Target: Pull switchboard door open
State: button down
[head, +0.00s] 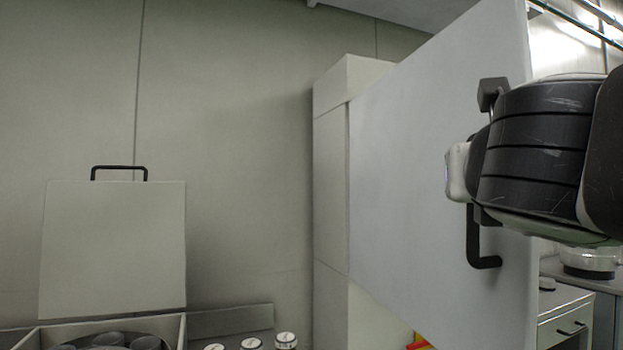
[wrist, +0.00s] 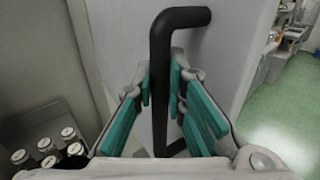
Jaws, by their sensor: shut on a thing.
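The switchboard door (head: 430,170) is a large pale panel on the right of the head view. It stands swung out from the white cabinet (head: 330,190), its right edge nearer to me; the inside is hidden. Its black bar handle (head: 484,250) is upright near that edge, with its middle hidden behind my wrist. In the wrist view the handle (wrist: 183,17) runs down between the teal finger pads of my gripper (wrist: 163,88), which is shut on it. My fingers are hidden in the head view.
At lower left stands an open box (head: 30,338) with a raised lid (head: 112,245) and round dark items inside. Several white-capped bottles (head: 285,341) stand beside it. A drawer cabinet (head: 565,318) is behind the door at right. Green floor (wrist: 285,125) is clear at right in the wrist view.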

jog(key=c, duration=1.6)
grip_release()
jog(key=v, duration=0.7)
jog(key=shift+s, duration=0.25)
jog(key=shift+a, duration=0.1)
